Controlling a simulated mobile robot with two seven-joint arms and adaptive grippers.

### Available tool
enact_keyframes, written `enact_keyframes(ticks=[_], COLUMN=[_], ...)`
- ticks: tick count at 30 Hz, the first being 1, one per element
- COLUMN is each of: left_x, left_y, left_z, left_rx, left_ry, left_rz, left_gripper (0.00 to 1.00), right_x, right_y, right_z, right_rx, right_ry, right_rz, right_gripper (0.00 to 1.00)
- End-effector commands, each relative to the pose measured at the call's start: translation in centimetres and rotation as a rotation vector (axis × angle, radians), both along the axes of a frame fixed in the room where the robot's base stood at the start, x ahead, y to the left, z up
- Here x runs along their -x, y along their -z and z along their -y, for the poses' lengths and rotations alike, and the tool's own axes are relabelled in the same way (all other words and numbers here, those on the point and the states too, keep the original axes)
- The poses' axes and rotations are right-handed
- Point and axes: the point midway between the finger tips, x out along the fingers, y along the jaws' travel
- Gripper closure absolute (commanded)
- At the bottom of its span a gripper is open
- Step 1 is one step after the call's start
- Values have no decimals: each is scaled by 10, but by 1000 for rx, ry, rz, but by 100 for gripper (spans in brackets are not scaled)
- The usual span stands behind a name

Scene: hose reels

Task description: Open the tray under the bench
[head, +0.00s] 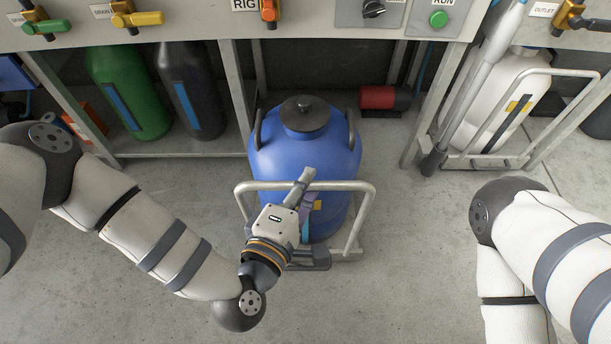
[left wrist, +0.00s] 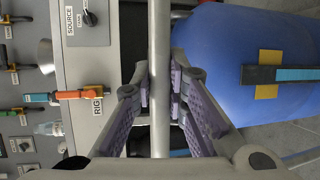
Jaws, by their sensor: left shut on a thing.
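A low wheeled tray with a pale tubular handle (head: 359,195) stands on the floor at the bench front, below the RIG label. A blue drum (head: 318,155) with a black lid rides on it, and the tray's base edge (head: 347,254) shows beside the drum's foot. My left gripper (head: 304,184) is shut on the handle's top bar, in front of the drum. In the left wrist view the bar (left wrist: 160,40) runs between the purple finger pads (left wrist: 160,88), with the drum (left wrist: 225,60) close beside. My right arm is at the right; its gripper is out of view.
The bench (head: 200,30) carries valves and a green RUN button (head: 439,19). Green (head: 128,85) and black (head: 190,85) containers stand under its left part. A white container on another handled cart (head: 530,75) stands right. A red cylinder (head: 384,97) lies behind the drum. The front floor is clear.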

Motion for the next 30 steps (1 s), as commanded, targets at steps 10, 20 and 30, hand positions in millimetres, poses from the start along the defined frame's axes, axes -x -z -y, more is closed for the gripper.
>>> enact_keyframes(ticks=[10,20,30], left_x=[1,1,11], left_y=[-1,-1,-1], left_z=[0,0,-4], left_rx=[3,3,2], left_ry=[-3,-3,0], left_rz=[3,2,-1], left_gripper=[100,65,65], right_x=[-1,-1,0], right_y=[-1,-1,-1], right_z=[0,0,0], right_rx=[0,0,0], right_ry=[0,0,0], right_rz=[3,3,2], right_gripper=[60,60,60])
